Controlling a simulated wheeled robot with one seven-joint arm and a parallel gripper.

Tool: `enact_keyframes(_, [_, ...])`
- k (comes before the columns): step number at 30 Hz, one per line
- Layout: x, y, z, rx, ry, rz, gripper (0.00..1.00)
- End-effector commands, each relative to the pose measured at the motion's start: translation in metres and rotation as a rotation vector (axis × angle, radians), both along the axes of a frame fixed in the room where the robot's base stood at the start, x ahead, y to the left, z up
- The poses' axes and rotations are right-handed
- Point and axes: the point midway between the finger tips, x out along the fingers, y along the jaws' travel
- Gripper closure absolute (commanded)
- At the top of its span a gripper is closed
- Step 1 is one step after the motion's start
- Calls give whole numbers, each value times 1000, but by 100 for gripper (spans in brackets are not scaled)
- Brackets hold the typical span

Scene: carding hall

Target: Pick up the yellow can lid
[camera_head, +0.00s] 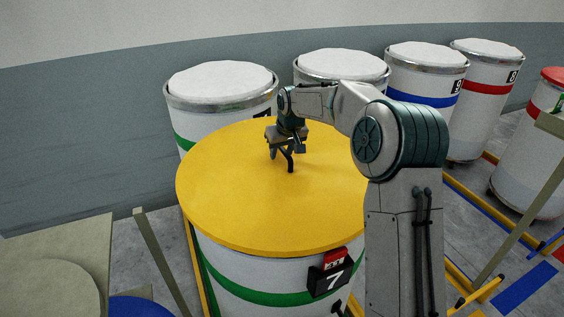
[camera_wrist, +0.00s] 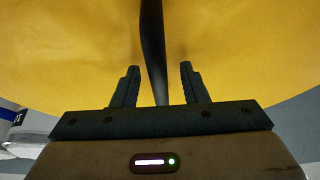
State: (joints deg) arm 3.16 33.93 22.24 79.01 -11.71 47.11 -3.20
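The yellow can lid (camera_head: 240,210) lies flat on a white can (camera_head: 250,268) with a green band and a black number 7 plate. A dark bar handle (camera_head: 291,166) stands at the lid's middle. My gripper (camera_head: 285,151) is over the lid at this handle, pointing down. In the wrist view, the yellow lid (camera_wrist: 60,50) fills most of the background. The handle (camera_wrist: 152,45) runs between the two fingers of my gripper (camera_wrist: 159,68), with a gap visible on both sides. The fingers are open. Part of the lid's right side is hidden behind my arm.
White-filled cans stand behind, including one at back left (camera_head: 220,85), a blue-banded one (camera_head: 424,98) and a red-banded one (camera_head: 484,88). A red-topped can (camera_head: 533,140) stands at right. A beige surface (camera_head: 60,260) is at front left.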

Motion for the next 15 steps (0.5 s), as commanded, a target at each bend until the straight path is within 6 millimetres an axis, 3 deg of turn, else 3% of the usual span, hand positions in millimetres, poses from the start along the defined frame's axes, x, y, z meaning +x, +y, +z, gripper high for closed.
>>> enact_keyframes(15, [0,0,-5,0,0,1,60])
